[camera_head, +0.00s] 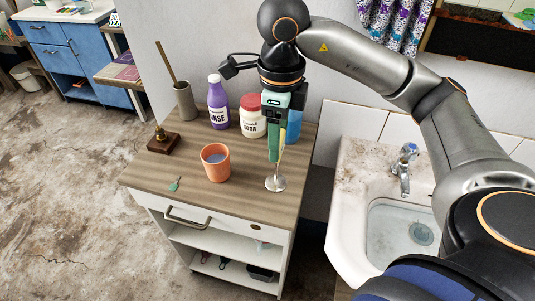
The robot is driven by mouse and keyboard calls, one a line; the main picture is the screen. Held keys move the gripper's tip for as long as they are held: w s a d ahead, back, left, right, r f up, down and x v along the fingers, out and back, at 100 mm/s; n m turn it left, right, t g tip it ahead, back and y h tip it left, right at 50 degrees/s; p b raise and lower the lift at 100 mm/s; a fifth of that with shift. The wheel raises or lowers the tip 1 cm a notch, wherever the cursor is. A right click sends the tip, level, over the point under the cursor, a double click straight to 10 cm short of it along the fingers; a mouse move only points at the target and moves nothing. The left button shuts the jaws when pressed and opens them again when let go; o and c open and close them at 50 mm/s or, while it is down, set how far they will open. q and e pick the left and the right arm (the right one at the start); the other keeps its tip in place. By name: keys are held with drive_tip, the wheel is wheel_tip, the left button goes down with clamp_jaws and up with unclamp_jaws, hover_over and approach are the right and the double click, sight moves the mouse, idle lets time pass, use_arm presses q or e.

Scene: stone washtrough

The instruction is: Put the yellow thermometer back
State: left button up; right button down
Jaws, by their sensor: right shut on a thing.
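My right gripper (274,154) points down over the front right part of the wood-topped cabinet (240,195). It is shut on a slim pale yellow thing (282,143), which looks like the yellow thermometer. The thermometer is upright and partly hidden by the green fingers. A round shiny metal disc (276,183) lies right below, with a thin upright part rising from it toward the fingertips. I cannot tell whether the thermometer touches it. My left gripper is not in view.
An orange cup (215,167) with liquid stands left of the gripper. Behind are a purple bottle (218,108), a red-lidded white jar (252,121) and a blue container (294,126). A teal piece (174,184) lies front left. The sink (400,235) is at right.

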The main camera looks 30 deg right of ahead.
sight(276, 183)
drive_tip(key=w+f, duration=0.4)
drive_tip(key=f, duration=0.4)
drive_tip(key=shift+d, duration=0.25)
drive_tip(key=shift+f, duration=0.1)
drive_tip(key=shift+f, duration=0.25)
drive_tip(key=shift+c, duration=0.6)
unclamp_jaws()
drive_tip(key=shift+r, duration=0.1)
